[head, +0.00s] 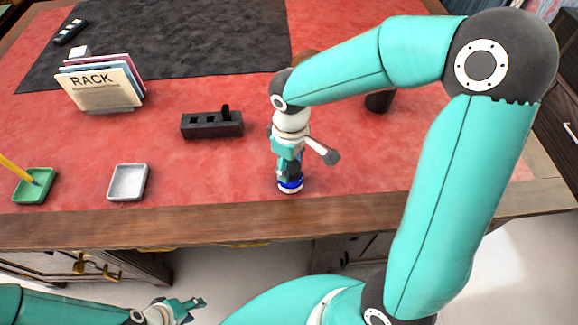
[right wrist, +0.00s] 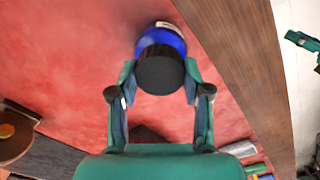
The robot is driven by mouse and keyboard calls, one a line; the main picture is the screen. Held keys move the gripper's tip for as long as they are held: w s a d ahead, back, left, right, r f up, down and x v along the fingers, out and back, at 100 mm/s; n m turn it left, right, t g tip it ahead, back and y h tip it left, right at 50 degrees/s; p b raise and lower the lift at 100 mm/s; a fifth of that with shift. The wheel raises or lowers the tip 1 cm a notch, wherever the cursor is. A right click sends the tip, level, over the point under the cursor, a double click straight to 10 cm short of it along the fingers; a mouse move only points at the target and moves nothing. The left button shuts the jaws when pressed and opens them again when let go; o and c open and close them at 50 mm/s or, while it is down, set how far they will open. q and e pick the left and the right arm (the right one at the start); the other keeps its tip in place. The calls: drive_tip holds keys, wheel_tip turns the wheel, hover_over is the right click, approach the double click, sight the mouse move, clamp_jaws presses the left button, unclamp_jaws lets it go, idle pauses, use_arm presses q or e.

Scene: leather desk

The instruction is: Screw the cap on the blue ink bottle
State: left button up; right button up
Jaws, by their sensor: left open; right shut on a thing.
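The blue ink bottle (head: 290,185) stands upright near the desk's front edge, with a white band low on it. In the right wrist view the bottle (right wrist: 162,40) shows blue behind the round black cap (right wrist: 160,74). My right gripper (right wrist: 160,78) is shut on the cap, one finger on each side, over the bottle's top. I cannot tell whether the cap is seated on the neck. In the head view my right gripper (head: 290,172) hides the cap and the bottle's upper part. My left gripper (head: 191,308) is open and empty, low in front of the desk.
On the red desk top stand a black slotted block (head: 212,125), a white tray (head: 112,183), a green tray (head: 21,190) with a yellow pencil, and a card rack (head: 115,108). A dark cup (head: 379,102) is partly behind my right arm. The wooden front edge (head: 200,229) is close to the bottle.

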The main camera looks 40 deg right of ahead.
drive_tip(key=shift+m, duration=0.4)
drive_tip(key=o, duration=1.2)
drive_tip(key=shift+r, duration=0.1)
